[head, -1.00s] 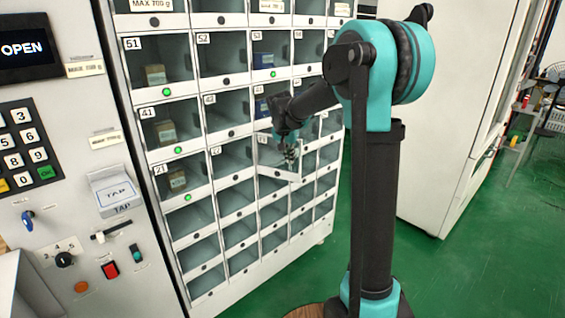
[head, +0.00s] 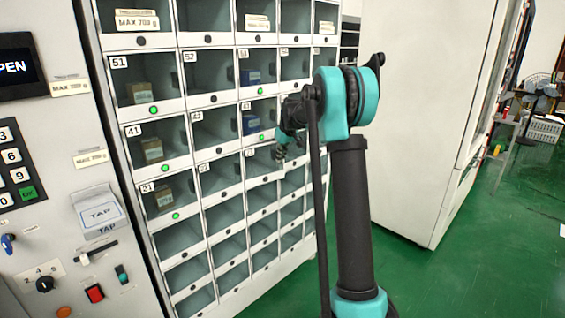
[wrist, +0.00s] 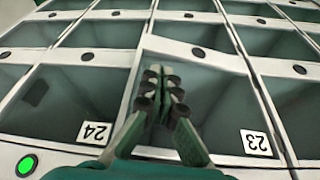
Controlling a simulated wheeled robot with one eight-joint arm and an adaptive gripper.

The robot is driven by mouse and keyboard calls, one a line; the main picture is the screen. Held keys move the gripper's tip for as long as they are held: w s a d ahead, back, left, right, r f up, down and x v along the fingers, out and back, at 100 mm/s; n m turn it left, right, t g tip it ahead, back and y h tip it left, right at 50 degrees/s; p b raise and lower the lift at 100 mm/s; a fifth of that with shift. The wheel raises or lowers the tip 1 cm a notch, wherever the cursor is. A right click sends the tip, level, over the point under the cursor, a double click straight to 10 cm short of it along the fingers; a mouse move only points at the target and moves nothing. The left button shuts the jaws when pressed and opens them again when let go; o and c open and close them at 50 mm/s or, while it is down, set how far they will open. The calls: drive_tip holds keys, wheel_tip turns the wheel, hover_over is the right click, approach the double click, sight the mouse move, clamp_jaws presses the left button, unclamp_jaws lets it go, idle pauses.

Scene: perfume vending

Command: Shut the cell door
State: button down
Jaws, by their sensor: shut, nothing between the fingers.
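The cell door labelled 23 (wrist: 196,52) shows upside down in the wrist view, with its tag at the lower right. Its far edge is tilted against the neighbouring frames, so it looks slightly ajar. It also shows in the head view (head: 266,178), partly behind my arm. My gripper (wrist: 163,82) is shut and empty, in front of the pane near the divider between cells 24 and 23. I cannot tell whether it touches the door. In the head view my gripper (head: 280,153) is at the upper right of this cell.
Cell 24 (wrist: 58,95) is beside it and looks shut. Several cells around hold small boxes, such as cell 41 (head: 152,149). A control panel with a keypad (head: 16,170) is at the left. A white cabinet (head: 425,120) stands at the right, with open green floor before it.

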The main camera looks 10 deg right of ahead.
drive_tip(key=shift+w+a+n, duration=0.2)
drive_tip(key=shift+w+a, duration=0.05)
drive_tip(key=shift+w, duration=0.35)
drive_tip(key=shift+w+a+n, duration=0.2)
drive_tip(key=shift+w+a, duration=0.05)
drive_tip(key=shift+w, duration=0.3)
drive_tip(key=shift+w+a+n, duration=0.2)
drive_tip(key=shift+w+a, duration=0.05)
drive_tip(key=shift+w, duration=0.35)
approach(276, 153)
drive_tip(key=s+d+f, duration=0.1)
drive_tip(key=s+d, duration=0.1)
drive_tip(key=d, duration=0.1)
drive_tip(key=s+d+f+m, duration=0.1)
drive_tip(key=s+f, duration=0.6)
drive_tip(key=s, duration=0.8)
drive_tip(key=s+d+f+m+h, duration=0.1)
drive_tip(key=s+f+m, duration=0.2)
drive_tip(key=s+f, duration=0.5)
drive_tip(key=s+d+f+m, duration=0.1)
drive_tip(key=s+f, duration=0.7)
drive_tip(key=s, duration=1.5)
drive_tip(key=shift+s+m+h, duration=0.3)
drive_tip(key=shift+m+h, duration=0.1)
drive_tip(key=shift+m, duration=0.1)
